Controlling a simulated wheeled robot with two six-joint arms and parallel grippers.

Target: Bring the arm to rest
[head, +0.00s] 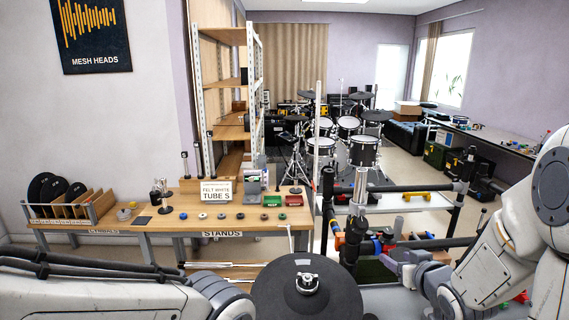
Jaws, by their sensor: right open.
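My right arm comes in from the right edge, and its gripper (388,259) is low right of centre, beside a dark upright rack post. Its jaws are open, and I see nothing held between them. My left arm (110,295) lies across the bottom left; its gripper is out of view. A round black pad (275,296) with a metal fitting at its centre is at the bottom middle, between the two arms.
A dark tube rack (411,187) with clamps stands close to my right gripper. A wooden workbench (190,222) at left holds small coloured rings, a sign (216,191) and red and green bins. A drum kit (350,140) stands behind. Floor shows farther back at right.

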